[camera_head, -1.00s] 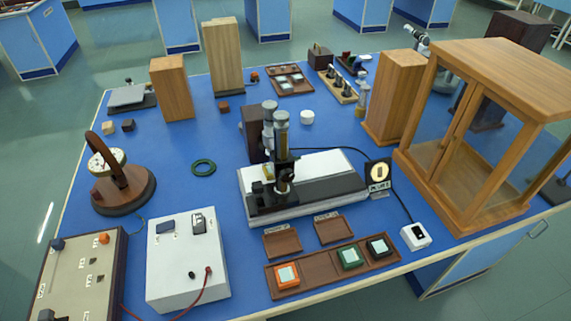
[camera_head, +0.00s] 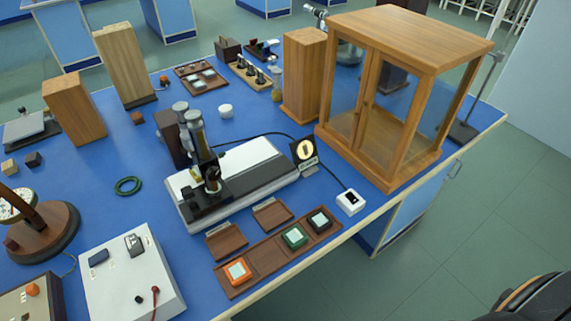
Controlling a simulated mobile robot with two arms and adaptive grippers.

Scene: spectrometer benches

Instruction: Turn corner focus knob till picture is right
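A microscope-like instrument (camera_head: 207,160) with a dark upright tube stands on a white and black base (camera_head: 262,166) in the middle of the blue bench. A small dark screen (camera_head: 304,153) with a pale yellow round picture stands at the base's right end; its detail is too small to judge. Small round parts show on the instrument, but I cannot make out which is the corner focus knob. Neither of my grippers is in view, and nothing is seen touching the instrument.
A glass-fronted wooden cabinet (camera_head: 392,138) stands at the right of the bench. A brown tray (camera_head: 262,266) with orange, green and black framed pieces lies at the front edge. A white box (camera_head: 130,281) stands front left. Open floor (camera_head: 480,220) lies to the right.

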